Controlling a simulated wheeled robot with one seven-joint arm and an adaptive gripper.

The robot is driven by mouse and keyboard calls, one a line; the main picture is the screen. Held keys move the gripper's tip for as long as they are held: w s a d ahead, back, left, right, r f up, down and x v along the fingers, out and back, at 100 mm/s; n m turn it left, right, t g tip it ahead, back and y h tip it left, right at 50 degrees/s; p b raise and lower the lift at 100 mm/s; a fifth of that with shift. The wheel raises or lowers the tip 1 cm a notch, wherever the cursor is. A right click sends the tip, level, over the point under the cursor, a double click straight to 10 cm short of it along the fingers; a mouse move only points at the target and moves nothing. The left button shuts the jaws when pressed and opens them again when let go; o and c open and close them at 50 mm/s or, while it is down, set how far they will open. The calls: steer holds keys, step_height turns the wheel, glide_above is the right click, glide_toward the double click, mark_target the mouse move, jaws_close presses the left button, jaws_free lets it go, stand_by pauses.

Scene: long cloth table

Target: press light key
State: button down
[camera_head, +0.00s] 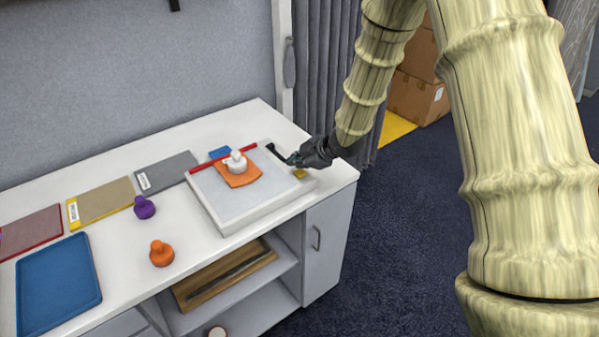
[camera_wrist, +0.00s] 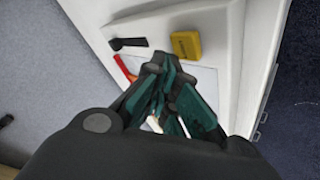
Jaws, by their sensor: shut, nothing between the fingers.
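A pale, flat box-like panel (camera_head: 215,203) lies at the right end of the table. Near its right end are a black lever-like part (camera_wrist: 128,43) and a yellow block-shaped key (camera_wrist: 186,45). The yellow key also shows in the head view (camera_head: 300,174), just below my gripper. I cannot tell from any marking which is the light key. My gripper (camera_head: 290,160) is shut and empty over the panel's right end. In the wrist view its closed fingertips (camera_wrist: 160,65) appear beside the yellow key, and contact is not clear. The fingers hide part of the panel.
On the panel lie an orange sheet (camera_head: 240,180), a white knobbed piece (camera_head: 236,162) and a red bar (camera_head: 210,161). A purple knob (camera_head: 145,208), an orange knob (camera_head: 161,254), a blue tray (camera_head: 58,285) and several folders (camera_head: 167,172) occupy the table leftward.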

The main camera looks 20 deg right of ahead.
mark_target(298, 173)
steer(key=shift+f, duration=0.2)
stand_by(0.3)
steer(key=shift+f, duration=0.3)
steer(key=shift+f+b, duration=0.35)
steer(key=shift+b, duration=0.05)
stand_by(0.8)
steer(key=shift+r+p, duration=0.75)
steer(key=shift+r, duration=0.1)
step_height(298, 173, up, 6)
steer(key=p, duration=0.4)
steer(key=shift+p, duration=0.4)
stand_by(1.1)
